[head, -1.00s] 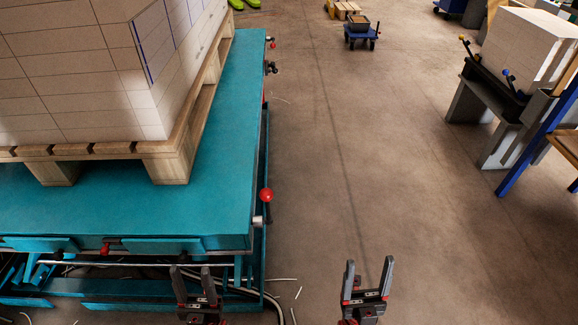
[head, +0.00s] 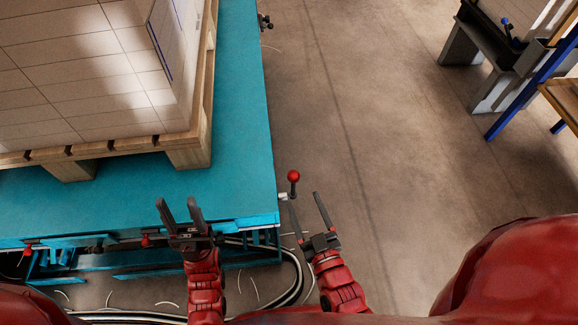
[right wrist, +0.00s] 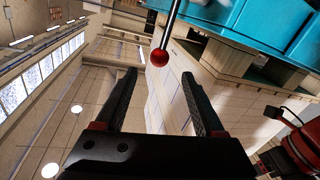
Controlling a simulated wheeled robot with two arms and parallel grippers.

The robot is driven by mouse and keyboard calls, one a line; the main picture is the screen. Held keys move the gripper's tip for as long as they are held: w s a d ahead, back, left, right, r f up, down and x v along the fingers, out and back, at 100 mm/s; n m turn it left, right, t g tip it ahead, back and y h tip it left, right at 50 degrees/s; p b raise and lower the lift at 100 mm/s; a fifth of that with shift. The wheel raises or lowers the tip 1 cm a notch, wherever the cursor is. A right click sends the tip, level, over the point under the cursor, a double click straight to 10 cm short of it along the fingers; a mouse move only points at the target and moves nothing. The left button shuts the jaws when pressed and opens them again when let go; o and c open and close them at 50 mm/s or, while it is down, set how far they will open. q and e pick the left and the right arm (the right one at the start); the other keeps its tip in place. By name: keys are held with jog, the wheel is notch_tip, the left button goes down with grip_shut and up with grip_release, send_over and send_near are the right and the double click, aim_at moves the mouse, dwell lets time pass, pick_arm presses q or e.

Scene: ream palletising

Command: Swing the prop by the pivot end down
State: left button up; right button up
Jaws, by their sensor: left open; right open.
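The teal lift table (head: 238,130) fills the left of the head view. A lever with a red ball knob (head: 293,176) stands at its near right corner. Red-tipped handles show along the front edge, one of them (head: 146,240) beside my left gripper; I cannot tell which part is the prop. My right gripper (head: 303,200) is open and empty, just below the ball knob. In the right wrist view the red ball (right wrist: 159,57) on its rod appears between and just beyond the open fingertips (right wrist: 159,74). My left gripper (head: 176,202) is open and empty over the table's front edge.
A wooden pallet (head: 190,151) with a large stack of wrapped reams (head: 85,75) stands on the table. Hoses (head: 293,265) lie on the floor by the near corner. A grey stand with a blue post (head: 530,88) is at the upper right. The floor between is clear.

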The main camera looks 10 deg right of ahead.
jog(key=w+a+b, duration=0.1)
jog(key=w+a, duration=0.1)
jog(key=w, duration=1)
jog(key=shift+a, duration=0.15)
grip_shut()
dwell(0.9)
